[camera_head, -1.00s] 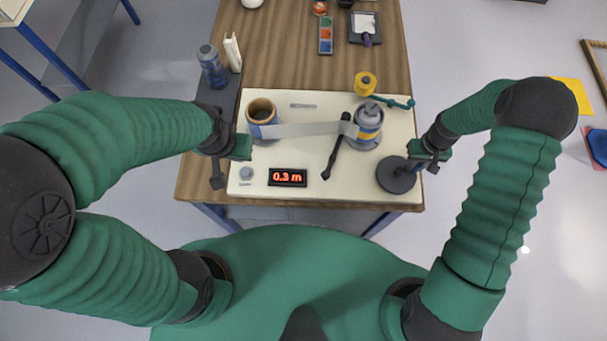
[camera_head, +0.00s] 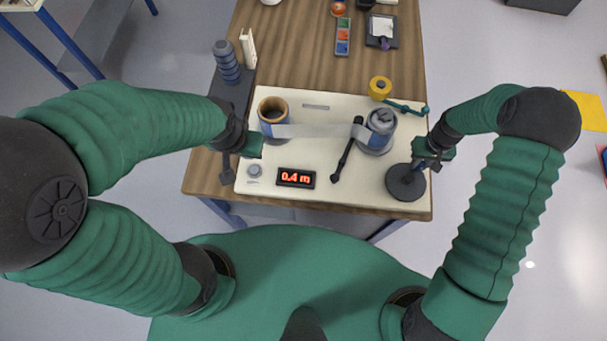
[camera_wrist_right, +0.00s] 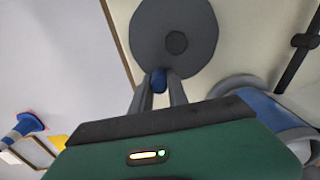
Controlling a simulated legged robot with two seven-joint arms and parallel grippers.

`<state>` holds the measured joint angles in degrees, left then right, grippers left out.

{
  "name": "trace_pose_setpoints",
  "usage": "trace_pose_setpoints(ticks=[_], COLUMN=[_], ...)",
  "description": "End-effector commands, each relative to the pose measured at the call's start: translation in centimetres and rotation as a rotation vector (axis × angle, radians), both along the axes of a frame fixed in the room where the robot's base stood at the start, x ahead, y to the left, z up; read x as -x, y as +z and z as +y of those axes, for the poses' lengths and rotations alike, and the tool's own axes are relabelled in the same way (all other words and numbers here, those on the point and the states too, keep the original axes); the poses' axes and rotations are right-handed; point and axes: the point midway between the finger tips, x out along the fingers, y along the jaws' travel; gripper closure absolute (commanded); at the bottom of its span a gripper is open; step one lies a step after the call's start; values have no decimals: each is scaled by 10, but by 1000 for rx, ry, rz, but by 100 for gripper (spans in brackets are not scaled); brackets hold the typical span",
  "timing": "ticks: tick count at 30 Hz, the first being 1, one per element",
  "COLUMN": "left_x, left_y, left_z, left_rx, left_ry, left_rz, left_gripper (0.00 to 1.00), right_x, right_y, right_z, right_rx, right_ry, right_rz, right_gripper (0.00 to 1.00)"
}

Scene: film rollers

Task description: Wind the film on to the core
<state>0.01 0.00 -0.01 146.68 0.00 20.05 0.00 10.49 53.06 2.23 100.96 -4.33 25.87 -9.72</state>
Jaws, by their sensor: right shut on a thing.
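The brown core (camera_head: 273,106) stands upright on the left of the cream board, with a blue lower band. A translucent grey film strip (camera_head: 315,131) runs from it to the grey film roller (camera_head: 380,121) on the right. The black display (camera_head: 296,178) reads 0.4 m. My right gripper (camera_head: 420,163) is shut on the blue knob of the dark round crank disc (camera_head: 403,186). In the right wrist view the knob (camera_wrist_right: 159,80) sits between its fingertips. My left gripper (camera_head: 243,146) is beside the core, at its lower left. Its jaw opening is unclear.
A black lever (camera_head: 345,152) lies on the board (camera_head: 318,193) near the film. A yellow spool (camera_head: 380,87) with a teal arm stands behind the roller. A blue ringed bottle (camera_head: 227,64) and a white upright piece (camera_head: 248,48) stand back left.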

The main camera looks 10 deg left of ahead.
Motion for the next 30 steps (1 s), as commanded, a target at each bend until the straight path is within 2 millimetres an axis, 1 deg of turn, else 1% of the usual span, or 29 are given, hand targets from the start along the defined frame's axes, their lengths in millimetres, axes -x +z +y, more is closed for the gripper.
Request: trace_pose_setpoints(ticks=[1,7,17,25,30], left_x=[0,0,0,0,0], left_y=[0,-1,0,1,1], left_z=[0,0,0,0,0], left_rx=[0,0,0,0,0], left_ry=[0,0,0,0,0], left_rz=[0,0,0,0,0], left_gripper=[100,100,100,100,100], right_x=[0,-5,-6,-4,-4], right_y=[0,0,1,1,1], right_z=[6,21,22,42,42], right_rx=[-6,-6,-5,-5,-4], right_ry=[4,5,2,3,1], right_rz=[4,5,5,6,6], right_gripper=[100,100,100,100,100])
